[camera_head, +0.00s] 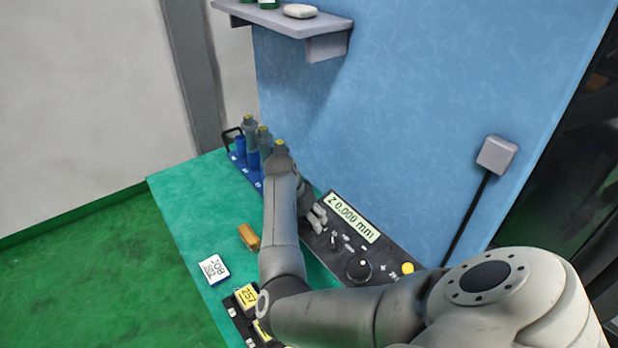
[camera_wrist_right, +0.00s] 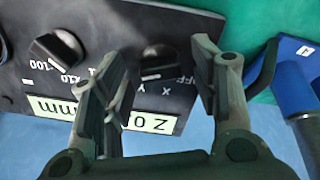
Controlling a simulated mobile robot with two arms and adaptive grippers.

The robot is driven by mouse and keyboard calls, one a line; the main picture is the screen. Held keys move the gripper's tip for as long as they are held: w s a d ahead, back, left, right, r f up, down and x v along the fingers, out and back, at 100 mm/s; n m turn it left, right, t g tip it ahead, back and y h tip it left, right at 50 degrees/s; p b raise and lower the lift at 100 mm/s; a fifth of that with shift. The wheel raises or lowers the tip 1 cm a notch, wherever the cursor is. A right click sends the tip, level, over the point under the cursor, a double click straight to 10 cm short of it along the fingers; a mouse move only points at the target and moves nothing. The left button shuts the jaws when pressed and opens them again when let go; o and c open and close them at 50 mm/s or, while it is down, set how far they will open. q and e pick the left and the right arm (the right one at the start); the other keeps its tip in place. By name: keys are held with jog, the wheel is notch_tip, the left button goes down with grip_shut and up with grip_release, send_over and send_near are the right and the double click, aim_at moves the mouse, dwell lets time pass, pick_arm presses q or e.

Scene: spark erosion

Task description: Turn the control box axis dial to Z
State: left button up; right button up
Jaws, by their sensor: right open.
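The control box (camera_head: 382,256) is a dark panel at the foot of the blue wall, with a display (camera_head: 352,217) reading "Z 0.000 mm". In the right wrist view, the black axis dial (camera_wrist_right: 157,66) shows upside down, with "OFF", "X" and "Y" beside it. My right gripper (camera_wrist_right: 161,60) is open, one finger on each side of the axis dial. I cannot tell if the fingers touch it. In the head view my right gripper (camera_head: 315,214) is over the box's far end and hides this dial. My left gripper is not in view.
A second dial (camera_wrist_right: 57,48), marked x10 and 100, sits beside the axis dial. A large black knob (camera_head: 360,268) and a yellow button (camera_head: 407,268) are nearer. A blue bottle rack (camera_head: 240,162), orange block (camera_head: 248,236) and white label card (camera_head: 214,269) stand on the green table.

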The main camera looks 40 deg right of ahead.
jog(key=v, duration=1.1)
jog(key=shift+r, duration=0.2)
jog(key=shift+a, duration=0.1)
